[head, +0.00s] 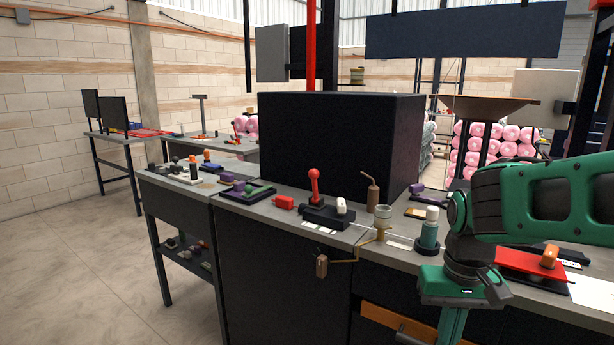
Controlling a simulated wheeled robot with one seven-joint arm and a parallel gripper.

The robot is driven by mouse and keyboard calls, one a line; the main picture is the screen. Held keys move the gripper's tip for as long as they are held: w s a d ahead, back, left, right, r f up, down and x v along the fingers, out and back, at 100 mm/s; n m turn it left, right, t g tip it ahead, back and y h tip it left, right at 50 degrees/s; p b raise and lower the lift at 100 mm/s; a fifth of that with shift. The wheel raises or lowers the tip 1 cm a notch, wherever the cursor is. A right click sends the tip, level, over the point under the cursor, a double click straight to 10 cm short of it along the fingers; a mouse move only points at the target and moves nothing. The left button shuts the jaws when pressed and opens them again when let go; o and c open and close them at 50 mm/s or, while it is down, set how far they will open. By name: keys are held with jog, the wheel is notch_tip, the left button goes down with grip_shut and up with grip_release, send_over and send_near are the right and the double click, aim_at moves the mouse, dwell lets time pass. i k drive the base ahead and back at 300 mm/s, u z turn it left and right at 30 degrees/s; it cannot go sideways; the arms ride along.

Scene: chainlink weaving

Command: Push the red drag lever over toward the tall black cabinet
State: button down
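The red drag lever (314,184) stands roughly upright, with a round knob, on a black base (328,216) on the grey bench. A white switch-like piece (341,207) sits on the same base, to the right of the lever. A large black box-shaped cabinet (340,140) rises right behind the lever. My gripper (451,322) hangs from my green arm at the lower right, in front of the bench and well right of the lever, apart from it. Its fingertips run out of the bottom of the picture, so its opening is hidden.
A small red block (284,202) lies left of the lever. A brown oil can (372,190), a brass cup fitting (382,222) and a green bottle (428,232) stand between lever and arm. A brass piece (322,264) hangs at the bench's front edge. Floor at left is clear.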

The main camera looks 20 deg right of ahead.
aim_at(313, 174)
jog(key=i, duration=1)
